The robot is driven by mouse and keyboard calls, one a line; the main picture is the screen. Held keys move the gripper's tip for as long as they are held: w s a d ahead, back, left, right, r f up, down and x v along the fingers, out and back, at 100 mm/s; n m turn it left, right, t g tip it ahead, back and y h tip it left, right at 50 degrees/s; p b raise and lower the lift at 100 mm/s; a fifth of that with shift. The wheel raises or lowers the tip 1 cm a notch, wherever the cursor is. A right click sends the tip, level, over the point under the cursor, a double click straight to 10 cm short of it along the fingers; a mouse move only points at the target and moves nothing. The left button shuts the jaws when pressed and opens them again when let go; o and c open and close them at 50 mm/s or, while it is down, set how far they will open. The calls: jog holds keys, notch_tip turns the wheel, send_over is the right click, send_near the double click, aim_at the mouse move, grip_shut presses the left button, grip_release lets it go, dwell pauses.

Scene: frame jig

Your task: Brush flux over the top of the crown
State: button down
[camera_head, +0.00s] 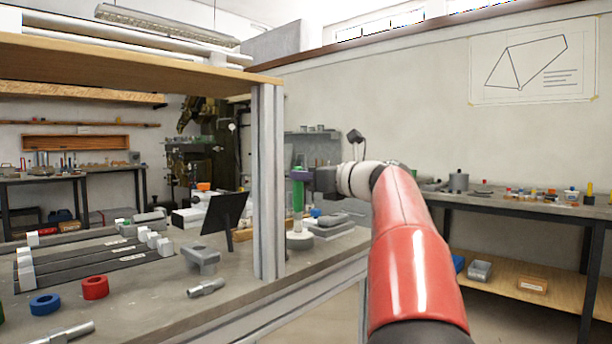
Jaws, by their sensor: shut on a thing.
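My gripper (302,174) is at the middle of the picture, beyond the grey upright post. It is shut on an upright green handle (298,197), which looks like the flux brush. The handle's lower end meets a small pale round pot (299,240) on the bench; whether its tip is inside or just above cannot be told. A grey metal piece with a broad top, which looks like the crown (201,256), stands on the bench left of the post. My gripper is well behind and to the right of it.
The post (268,185) holds a wooden shelf (120,60) and stands between the grey piece and my gripper. A dark tilted panel (224,213) is behind the piece. A short metal tube (206,288), a red ring (95,288) and a blue ring (45,304) lie in front.

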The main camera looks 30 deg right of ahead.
notch_tip(320, 180, up, 6)
jog(key=p, duration=0.5)
jog(key=shift+r, duration=0.15)
dwell(0.6)
